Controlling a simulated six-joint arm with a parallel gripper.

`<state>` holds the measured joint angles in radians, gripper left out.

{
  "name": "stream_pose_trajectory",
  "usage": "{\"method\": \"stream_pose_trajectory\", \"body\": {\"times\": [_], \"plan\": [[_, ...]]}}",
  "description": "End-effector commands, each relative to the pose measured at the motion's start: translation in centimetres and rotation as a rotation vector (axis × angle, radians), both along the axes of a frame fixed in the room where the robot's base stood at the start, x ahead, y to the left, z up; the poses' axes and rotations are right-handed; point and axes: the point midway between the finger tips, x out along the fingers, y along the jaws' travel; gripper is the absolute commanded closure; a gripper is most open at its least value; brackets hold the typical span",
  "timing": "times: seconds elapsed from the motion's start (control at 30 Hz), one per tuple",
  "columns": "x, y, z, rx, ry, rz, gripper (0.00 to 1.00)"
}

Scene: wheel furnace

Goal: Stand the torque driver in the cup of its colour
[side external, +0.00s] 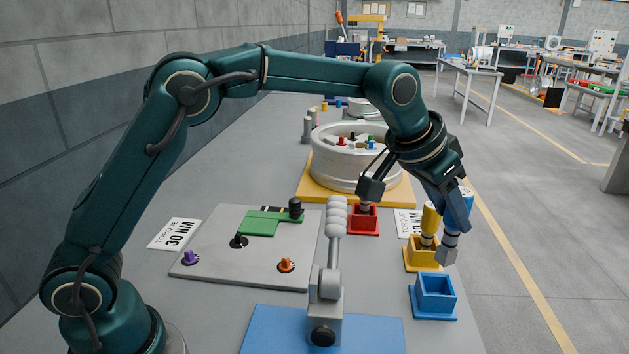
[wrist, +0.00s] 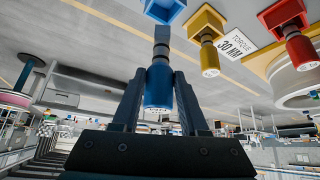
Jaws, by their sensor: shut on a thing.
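My gripper (side external: 457,203) is shut on the handle of the blue torque driver (side external: 459,215), and both fingers press its sides in the wrist view. The driver (wrist: 158,88) hangs slightly tilted with its grey tip down. Its tip is just above the back of the blue cup (side external: 436,295), apparently clear of the rim. The blue cup (wrist: 164,9) is empty in the side view and partly cut off in the wrist view.
A yellow driver (side external: 429,218) stands in the yellow cup (side external: 421,260), close beside the held driver. A red driver (wrist: 300,50) stands in the red cup (side external: 363,220). A wheel (side external: 345,165) sits behind. A grey clamp (side external: 327,285) stands left of the blue cup.

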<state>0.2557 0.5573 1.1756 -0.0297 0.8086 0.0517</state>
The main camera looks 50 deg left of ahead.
Motion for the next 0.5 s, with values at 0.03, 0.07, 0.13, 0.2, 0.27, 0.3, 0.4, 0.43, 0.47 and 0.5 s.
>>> {"method": "stream_pose_trajectory", "body": {"times": [0.03,0.07,0.13,0.2,0.27,0.3,0.4,0.43,0.47,0.5], "plan": [[0.0,0.0,0.0,-0.001,-0.001,0.001,1.0],[0.0,0.0,0.0,0.0,-0.001,0.001,1.0],[0.0,0.1,0.0,-0.001,-0.001,0.001,1.0],[0.0,0.1,-0.1,0.0,0.0,0.0,1.0],[0.0,0.1,-0.3,0.0,0.0,0.0,1.0],[0.0,0.1,-0.6,-0.001,0.0,0.001,1.0],[0.0,0.1,-1.3,0.0,0.001,0.001,1.0],[-0.1,0.1,-1.5,0.0,0.002,0.001,1.0],[-0.1,0.1,-1.8,0.0,0.002,0.001,1.0],[0.0,0.1,-2.0,0.0,0.001,0.001,1.0]]}}
